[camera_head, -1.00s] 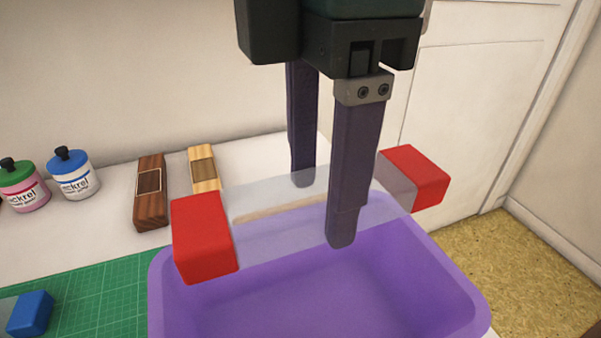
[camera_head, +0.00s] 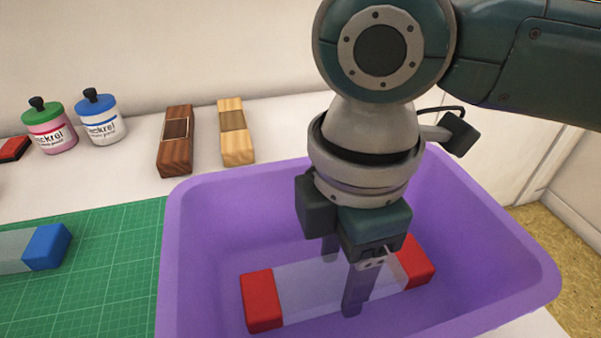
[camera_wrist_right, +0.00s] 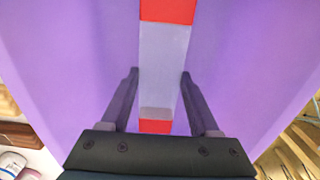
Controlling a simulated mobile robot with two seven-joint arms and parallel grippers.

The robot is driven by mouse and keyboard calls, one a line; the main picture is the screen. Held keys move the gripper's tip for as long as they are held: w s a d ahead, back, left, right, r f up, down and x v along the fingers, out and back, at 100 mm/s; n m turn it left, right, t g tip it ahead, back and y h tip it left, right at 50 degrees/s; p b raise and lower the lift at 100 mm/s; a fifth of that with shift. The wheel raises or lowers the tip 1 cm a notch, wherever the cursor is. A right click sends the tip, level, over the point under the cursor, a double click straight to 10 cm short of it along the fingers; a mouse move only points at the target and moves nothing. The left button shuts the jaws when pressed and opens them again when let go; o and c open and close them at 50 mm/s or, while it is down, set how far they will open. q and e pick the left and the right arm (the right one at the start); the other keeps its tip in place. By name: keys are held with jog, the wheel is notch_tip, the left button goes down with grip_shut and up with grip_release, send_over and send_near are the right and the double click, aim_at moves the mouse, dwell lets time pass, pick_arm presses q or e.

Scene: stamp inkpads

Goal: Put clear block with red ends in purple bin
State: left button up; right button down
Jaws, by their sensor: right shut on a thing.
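The clear block with red ends (camera_head: 312,288) is low inside the purple bin (camera_head: 212,235), lying roughly level across it. My right gripper (camera_head: 341,281) reaches down into the bin and is shut on the clear middle of the block, one finger on each side. In the right wrist view the block (camera_wrist_right: 165,60) runs between the fingers, with purple bin surface (camera_wrist_right: 70,60) around it. Whether the block touches the bin floor I cannot tell. My left gripper is not in view.
A green cutting mat (camera_head: 100,285) with a blue-ended clear block (camera_head: 47,247) lies left of the bin. Dark (camera_head: 175,140) and light (camera_head: 236,130) wooden pieces and two paint jars (camera_head: 99,118) stand behind, near the wall.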

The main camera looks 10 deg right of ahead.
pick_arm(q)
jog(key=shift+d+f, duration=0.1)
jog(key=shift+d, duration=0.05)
pick_arm(e)
jog(key=shift+f, duration=0.35)
jog(key=shift+f, duration=0.15)
jog(key=shift+c, duration=0.6)
grip_release()
